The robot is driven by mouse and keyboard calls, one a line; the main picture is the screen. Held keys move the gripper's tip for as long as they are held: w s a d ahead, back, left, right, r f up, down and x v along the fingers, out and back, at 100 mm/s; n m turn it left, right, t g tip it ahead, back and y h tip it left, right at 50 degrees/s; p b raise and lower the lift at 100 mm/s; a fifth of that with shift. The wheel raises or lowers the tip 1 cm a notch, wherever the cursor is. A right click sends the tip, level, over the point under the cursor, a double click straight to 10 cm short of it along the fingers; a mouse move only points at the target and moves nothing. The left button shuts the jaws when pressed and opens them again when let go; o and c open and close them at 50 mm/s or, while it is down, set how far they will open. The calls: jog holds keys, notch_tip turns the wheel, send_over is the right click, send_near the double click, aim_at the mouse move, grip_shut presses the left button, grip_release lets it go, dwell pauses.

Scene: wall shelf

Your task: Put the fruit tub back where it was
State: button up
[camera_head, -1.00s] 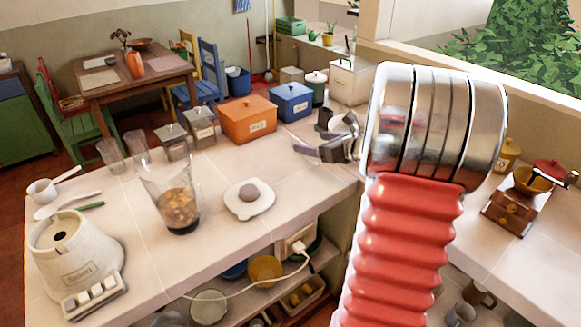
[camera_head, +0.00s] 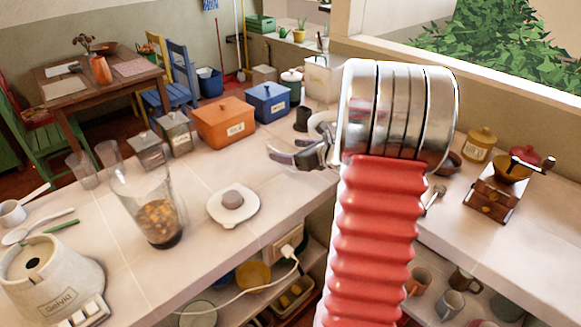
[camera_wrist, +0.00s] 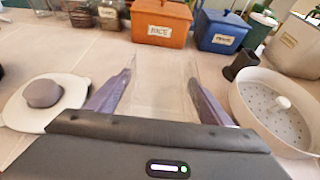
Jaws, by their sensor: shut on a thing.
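My gripper (camera_head: 300,157) is over the counter, in front of the blue box. In the wrist view, my gripper (camera_wrist: 158,88) is shut on a clear, see-through tub (camera_wrist: 163,92), which looks empty. The tub's outline is faint, and I cannot tell whether it touches the counter. In the head view I cannot make the tub out. A clear blender jug (camera_head: 158,205) with brown-orange pieces in its bottom stands on the counter at left. A white lid with a grey knob (camera_head: 233,203) lies to the left of my gripper; it also shows in the wrist view (camera_wrist: 44,98).
An orange box (camera_head: 226,124) and a blue box (camera_head: 269,102) stand behind, with glass jars to their left. A white perforated bowl (camera_wrist: 265,115) and a small dark cup (camera_wrist: 240,66) are close on the right. The blender base (camera_head: 52,278) stands front left.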

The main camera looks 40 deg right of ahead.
jog(key=shift+f, duration=1.05)
jog(key=shift+f, duration=1.9)
jog(key=shift+f, duration=0.1)
jog(key=o, duration=1.2)
jog(key=shift+c, duration=0.2)
jog(key=shift+s+r, duration=0.35)
jog(key=shift+s, duration=0.1)
jog(key=v, duration=1.1)
